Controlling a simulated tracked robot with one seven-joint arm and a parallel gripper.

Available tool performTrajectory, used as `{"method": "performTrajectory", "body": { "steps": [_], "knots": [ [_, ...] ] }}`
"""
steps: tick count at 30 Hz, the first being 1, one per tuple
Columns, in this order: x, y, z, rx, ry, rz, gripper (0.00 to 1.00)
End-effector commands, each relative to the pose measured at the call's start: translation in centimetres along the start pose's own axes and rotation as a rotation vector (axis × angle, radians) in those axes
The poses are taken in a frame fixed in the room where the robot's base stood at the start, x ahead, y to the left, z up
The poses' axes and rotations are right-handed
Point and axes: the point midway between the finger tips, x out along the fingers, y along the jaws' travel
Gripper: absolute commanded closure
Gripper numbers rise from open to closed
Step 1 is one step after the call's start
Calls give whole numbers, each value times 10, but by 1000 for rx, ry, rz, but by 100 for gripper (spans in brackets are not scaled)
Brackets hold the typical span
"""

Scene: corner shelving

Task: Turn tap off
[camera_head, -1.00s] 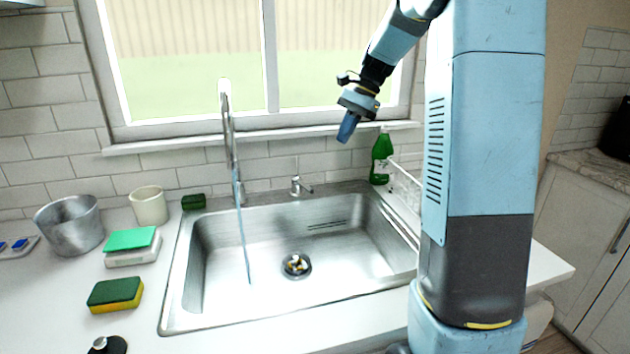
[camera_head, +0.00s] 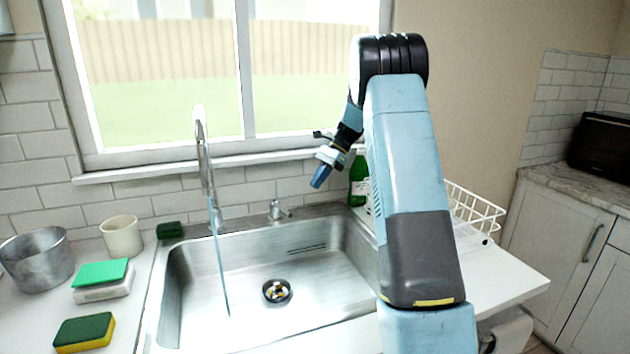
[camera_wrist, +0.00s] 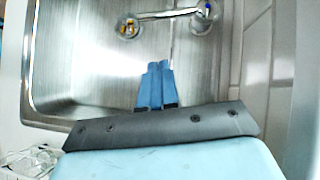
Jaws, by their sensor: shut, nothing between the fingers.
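The tall chrome tap (camera_head: 204,165) stands at the back left of the steel sink (camera_head: 190,290), and a stream of water (camera_head: 222,270) runs from it into the basin. A small chrome lever fitting (camera_head: 278,210) stands right of it on the sink's back rim. In the wrist view the tap (camera_wrist: 170,14) lies across the top, beyond my fingers. My gripper (camera_head: 319,180) is above the sink's back right, right of and higher than the small lever, touching nothing. Its blue fingers (camera_wrist: 156,68) are together and empty.
A green bottle (camera_head: 359,182) stands close behind my gripper, with a white wire rack (camera_head: 472,212) to the right. A dark green sponge (camera_head: 170,230), a cream cup (camera_head: 121,236) and a metal pot (camera_head: 38,262) stand left. The window sill (camera_head: 130,174) runs behind; the basin is open.

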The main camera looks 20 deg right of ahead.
Motion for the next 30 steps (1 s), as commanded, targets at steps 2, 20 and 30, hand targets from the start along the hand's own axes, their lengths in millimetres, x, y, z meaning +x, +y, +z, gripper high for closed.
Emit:
{"method": "performTrajectory", "body": {
  "steps": [2, 20, 30],
  "knots": [
    [15, 0, 0, 1, -2, 3, 100],
    [95, 0, 22, -3, 0, 1, 100],
    [100, 0, 26, -2, 1, 0, 100]
  ]
}}
